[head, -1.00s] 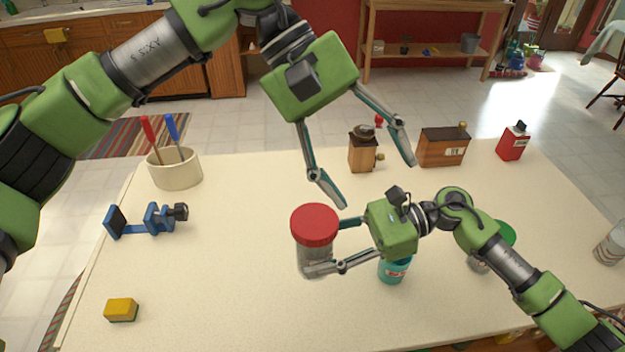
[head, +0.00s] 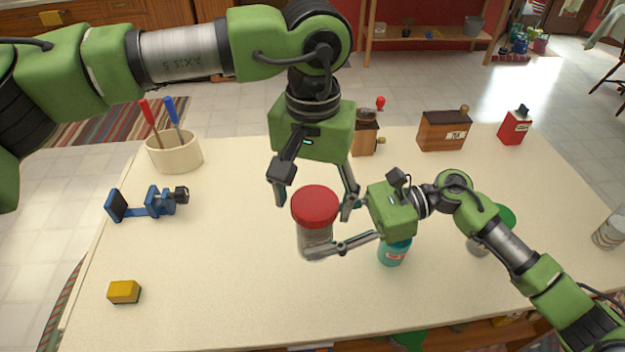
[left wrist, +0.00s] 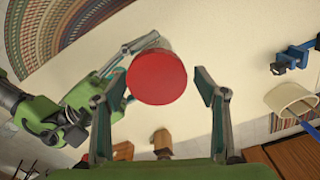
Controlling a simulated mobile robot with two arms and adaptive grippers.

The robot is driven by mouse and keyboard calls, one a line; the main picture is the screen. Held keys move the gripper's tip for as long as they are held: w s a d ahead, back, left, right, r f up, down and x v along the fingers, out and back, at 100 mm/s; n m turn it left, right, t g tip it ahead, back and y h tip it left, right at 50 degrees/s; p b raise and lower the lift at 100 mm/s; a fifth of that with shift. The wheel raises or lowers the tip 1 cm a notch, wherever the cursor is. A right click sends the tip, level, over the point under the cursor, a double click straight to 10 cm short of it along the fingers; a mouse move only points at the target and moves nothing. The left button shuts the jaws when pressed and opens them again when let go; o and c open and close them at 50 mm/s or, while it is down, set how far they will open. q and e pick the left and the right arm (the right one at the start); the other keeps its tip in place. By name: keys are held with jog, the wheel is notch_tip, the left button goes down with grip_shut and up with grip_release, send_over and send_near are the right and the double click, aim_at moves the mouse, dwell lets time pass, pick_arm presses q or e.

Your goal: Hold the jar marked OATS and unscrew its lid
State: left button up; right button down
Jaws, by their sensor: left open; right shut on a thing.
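A clear jar (head: 314,240) with a wide red lid (head: 314,205) stands upright near the table's middle; no OATS marking is readable. My right gripper (head: 326,234) is shut on the jar's body from the right, one finger across its near side; its other finger is mostly hidden. My left gripper (head: 314,196) is open and points down above and behind the lid, with a finger to each side.
A teal jar (head: 392,251) and a green-lidded jar (head: 503,216) stand right of the jar, near my right arm. A blue clamp (head: 150,203), a cream crock (head: 174,152) with screwdrivers and a yellow sponge (head: 124,291) are left. Wooden boxes (head: 444,131) stand behind. The front middle is clear.

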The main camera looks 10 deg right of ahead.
pick_arm(q)
jog(key=shift+f, duration=0.35)
jog(key=c, duration=1.2)
jog(key=shift+o, duration=0.2)
jog(key=shift+a, duration=0.1)
